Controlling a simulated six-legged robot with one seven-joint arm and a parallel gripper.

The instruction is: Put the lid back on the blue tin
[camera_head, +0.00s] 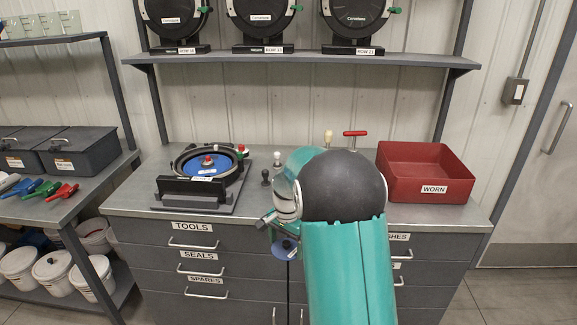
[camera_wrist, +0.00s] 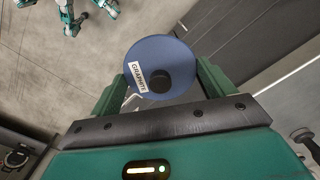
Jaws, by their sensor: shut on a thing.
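My gripper (camera_wrist: 168,72) is shut on a round blue lid (camera_wrist: 180,52) with a black knob and a white GRAPHITE label. The lid sits between the green fingers in the wrist view, its face towards the camera. In the head view the lid (camera_head: 285,247) shows small below my gripper (camera_head: 278,232), in front of the drawers and below the bench top. I cannot make out a separate blue tin in either view. My arm hides part of the bench.
A seed meter with a blue disc (camera_head: 207,163) stands on the bench (camera_head: 138,199) at left. Small black (camera_head: 265,177) and white (camera_head: 277,160) knobbed tools stand right of it. A red WORN bin (camera_head: 426,180) is at right. A shelf (camera_head: 300,59) hangs above.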

